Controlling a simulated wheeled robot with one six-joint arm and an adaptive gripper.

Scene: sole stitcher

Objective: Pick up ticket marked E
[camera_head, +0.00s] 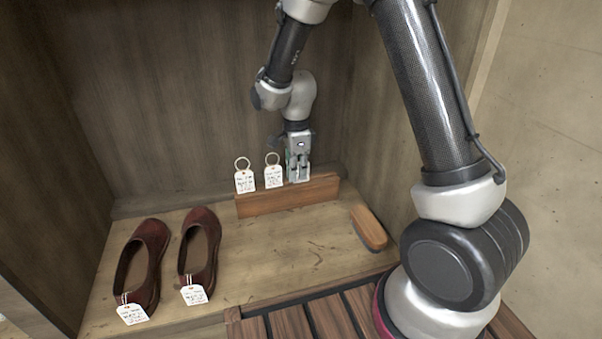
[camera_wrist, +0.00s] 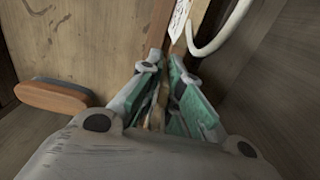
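Two white tickets stand upright on a wooden holder (camera_head: 290,195) in the head view, a left ticket (camera_head: 245,181) and a right ticket (camera_head: 273,176), each with a metal ring above it. Their small print is too small to read, so I cannot tell which is marked E. My gripper (camera_head: 298,177) points down at the holder, just right of the right ticket. In the wrist view the green-padded fingertips (camera_wrist: 161,66) are close together with a narrow gap. A ticket (camera_wrist: 180,18) and pale ring (camera_wrist: 225,30) show just beyond them. Whether anything is held is unclear.
Two dark red shoes (camera_head: 143,262) (camera_head: 200,247) with white tags stand at the left. Walls enclose the back and right. The board (camera_head: 290,265) before the holder is bare.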

